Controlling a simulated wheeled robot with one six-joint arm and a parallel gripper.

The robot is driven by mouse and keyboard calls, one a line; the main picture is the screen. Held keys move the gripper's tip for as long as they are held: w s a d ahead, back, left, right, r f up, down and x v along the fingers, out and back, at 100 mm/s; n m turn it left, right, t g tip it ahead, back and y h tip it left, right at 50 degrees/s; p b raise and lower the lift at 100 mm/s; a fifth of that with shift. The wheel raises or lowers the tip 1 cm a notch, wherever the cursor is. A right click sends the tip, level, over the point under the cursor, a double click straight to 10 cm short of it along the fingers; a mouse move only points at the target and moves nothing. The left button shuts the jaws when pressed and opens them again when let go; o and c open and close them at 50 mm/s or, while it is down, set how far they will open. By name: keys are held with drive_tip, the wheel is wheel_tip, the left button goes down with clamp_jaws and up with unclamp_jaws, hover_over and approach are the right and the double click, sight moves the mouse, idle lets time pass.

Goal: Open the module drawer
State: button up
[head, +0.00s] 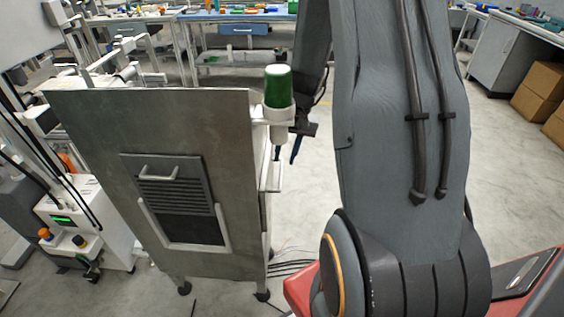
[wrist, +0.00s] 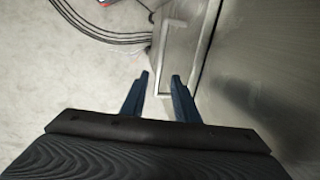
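A metal cabinet (head: 105,125) stands left of centre in the head view. Its face carries a dark louvred panel (head: 195,192) with a pale bar handle (head: 160,174), above a dark recess in a light frame. The panel looks like the module drawer, but I cannot be sure. A pale handle (head: 277,178) is on the cabinet's right side. In the wrist view, a pale bar (wrist: 161,55) stands beyond the fingertips, along the metal surface. My gripper (wrist: 160,75) is open and empty, with a gap between its dark blue fingers. In the head view it is partly hidden beside the cabinet's right side.
Cables (wrist: 105,30) lie on the floor near the cabinet. A white device (head: 85,225) stands to the left. Cardboard boxes (head: 537,103) are at far right. Open floor lies behind.

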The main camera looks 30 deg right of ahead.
sight(281, 170)
drive_tip(key=shift+w+a+f, duration=0.1)
drive_tip(key=shift+a+f, duration=0.05)
drive_tip(key=shift+f, duration=0.9)
drive_tip(key=shift+w+a+f, duration=0.1)
drive_tip(key=shift+a+f, duration=0.05)
drive_tip(key=shift+f, duration=0.85)
clamp_jaws()
